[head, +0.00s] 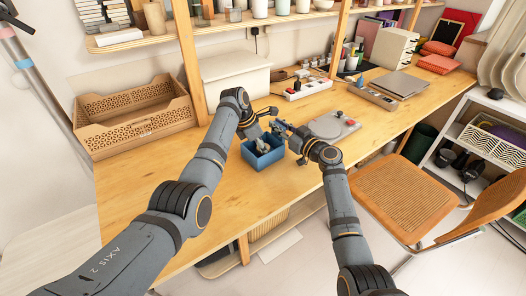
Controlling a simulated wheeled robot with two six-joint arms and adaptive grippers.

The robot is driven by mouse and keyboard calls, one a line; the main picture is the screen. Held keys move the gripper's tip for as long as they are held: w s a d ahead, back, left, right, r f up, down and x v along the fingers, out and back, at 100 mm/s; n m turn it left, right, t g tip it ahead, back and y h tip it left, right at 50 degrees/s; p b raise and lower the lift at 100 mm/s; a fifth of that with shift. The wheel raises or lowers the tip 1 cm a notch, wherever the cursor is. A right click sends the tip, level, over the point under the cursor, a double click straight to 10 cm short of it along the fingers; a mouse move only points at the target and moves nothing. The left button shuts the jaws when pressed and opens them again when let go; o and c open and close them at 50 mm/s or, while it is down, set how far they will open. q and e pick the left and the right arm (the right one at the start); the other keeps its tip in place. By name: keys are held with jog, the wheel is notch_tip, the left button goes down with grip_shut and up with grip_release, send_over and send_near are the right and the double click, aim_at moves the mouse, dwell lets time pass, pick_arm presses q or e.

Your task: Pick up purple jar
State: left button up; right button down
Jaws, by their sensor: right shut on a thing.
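I cannot make out a purple jar in the head view. A blue open bin (276,157) stands on the wooden table, with a few small pale and grey things in it, too small to name. My right gripper (280,127) is just above the bin's far right side. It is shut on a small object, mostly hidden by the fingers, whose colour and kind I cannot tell.
A grey flat device (332,126) lies right of the bin. A power strip (308,89) and a closed laptop (398,84) lie farther back. A cardboard crate (137,123) stands at left. A woven chair (411,198) stands at the front right. The table left of the bin is clear.

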pick_arm(q)
jog(key=shift+f, duration=0.1)
jog(key=c, duration=1)
notch_tip(320, 180, up, 10)
jog(key=shift+r, duration=0.1)
pick_arm(e)
jog(key=c, duration=1.2)
grip_release()
pick_arm(q)
jog(key=shift+r, duration=0.8)
pick_arm(e)
jog(key=v, duration=1.2)
